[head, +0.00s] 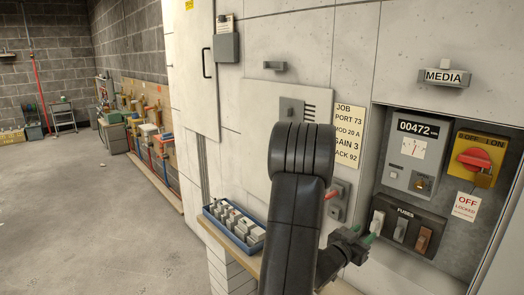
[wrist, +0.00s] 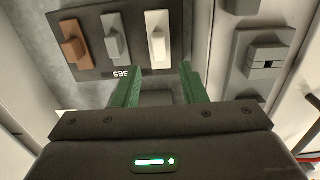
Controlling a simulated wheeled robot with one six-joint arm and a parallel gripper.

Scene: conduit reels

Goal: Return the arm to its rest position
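My arm rises through the middle of the head view and bends down to the right. My gripper (head: 370,238) is just in front of the lower left of the fuse panel (head: 432,232). In the wrist view its two green fingers stand apart with nothing between them, so my gripper (wrist: 158,72) is open and empty. The white fuse (wrist: 158,34) is just beyond the fingertips and looks apart from them. A grey fuse (wrist: 115,40) and a brown fuse (wrist: 75,45) sit beside it on the panel.
A recessed cabinet holds a meter (head: 412,150) and a red rotary switch (head: 475,160). A blue tray (head: 213,224) of grey-white parts stands on a ledge left of my arm. A red-handled lever (head: 334,192) is close behind my arm. The floor at left is open.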

